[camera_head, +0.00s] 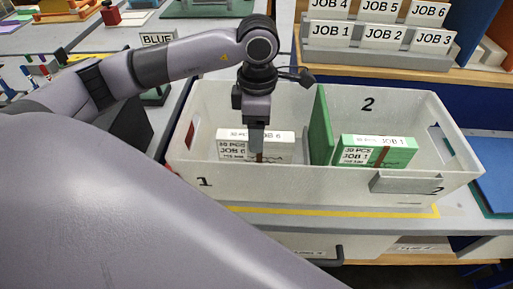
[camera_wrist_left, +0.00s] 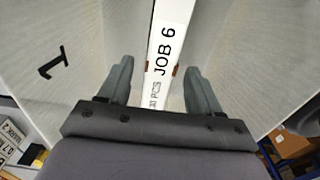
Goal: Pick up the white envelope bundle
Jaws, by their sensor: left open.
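The white envelope bundle (camera_head: 276,143), labelled JOB 6 with a brown band, stands in compartment 1 of the white bin (camera_head: 308,188). My left gripper (camera_head: 256,148) is over it, pointing down. In the left wrist view the bundle (camera_wrist_left: 165,62) runs between the two open fingers of the left gripper (camera_wrist_left: 160,85), one on each side, with a visible gap on both. A green bundle (camera_head: 398,152) labelled JOB 1 stands in compartment 2. My right gripper is not in view.
A green divider (camera_head: 320,128) separates the two compartments, close to the right of the white bundle. A rack of JOB cards (camera_head: 378,38) stands behind the bin. A BLUE sign (camera_head: 157,39) is at the left. A yellow line (camera_head: 330,211) runs in front of the bin.

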